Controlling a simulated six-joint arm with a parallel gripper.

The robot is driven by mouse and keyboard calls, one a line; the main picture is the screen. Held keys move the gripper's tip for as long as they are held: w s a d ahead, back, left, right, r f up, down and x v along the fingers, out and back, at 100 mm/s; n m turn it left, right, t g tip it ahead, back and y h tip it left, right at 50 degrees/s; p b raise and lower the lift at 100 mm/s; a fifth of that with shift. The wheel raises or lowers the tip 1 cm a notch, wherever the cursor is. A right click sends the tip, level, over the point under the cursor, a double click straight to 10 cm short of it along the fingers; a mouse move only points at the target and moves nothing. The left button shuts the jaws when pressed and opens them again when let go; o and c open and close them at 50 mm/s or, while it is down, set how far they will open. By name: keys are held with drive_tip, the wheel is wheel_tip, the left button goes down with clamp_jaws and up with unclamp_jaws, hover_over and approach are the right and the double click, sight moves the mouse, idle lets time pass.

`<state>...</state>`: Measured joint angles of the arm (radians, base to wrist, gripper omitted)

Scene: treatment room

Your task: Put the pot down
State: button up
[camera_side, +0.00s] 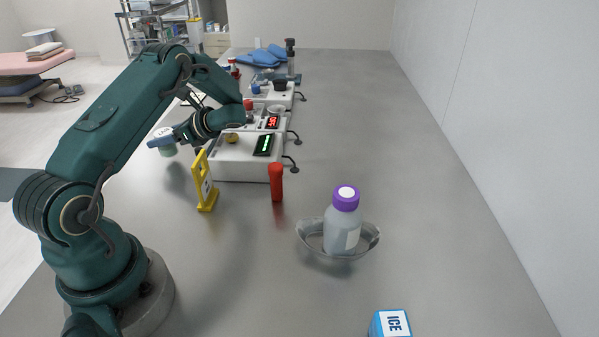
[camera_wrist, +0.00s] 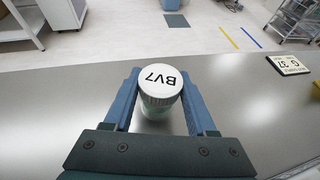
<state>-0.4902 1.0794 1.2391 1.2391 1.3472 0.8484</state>
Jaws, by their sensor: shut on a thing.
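The pot has a white lid marked BV7 (camera_wrist: 161,82) and a pale green body, mostly hidden beneath the lid in the wrist view. My gripper (camera_wrist: 161,75) is shut on the pot, with one blue finger on each side of it. In the side view my gripper (camera_side: 163,137) is at the left, over the table's left part, and the pot's greenish body (camera_side: 168,151) shows just below it. The pot appears to be above the grey table (camera_side: 400,180); its exact gap is hard to tell.
A yellow stand (camera_side: 206,183) and a red tube (camera_side: 277,183) stand to the right of the gripper. White devices with displays (camera_side: 235,160) line the table behind. A purple-capped bottle (camera_side: 342,225) sits in a dish (camera_side: 308,234). A blue ICE box (camera_side: 388,325) is in front.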

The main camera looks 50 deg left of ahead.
drive_tip(key=shift+f, duration=0.2)
drive_tip(key=shift+f, duration=0.5)
drive_tip(key=shift+f, duration=0.15)
drive_tip(key=o, duration=1.4)
drive_tip(key=shift+f, duration=0.1)
drive_tip(key=shift+r, duration=0.25)
drive_tip(key=v, duration=1.2)
drive_tip(key=shift+r, duration=0.45)
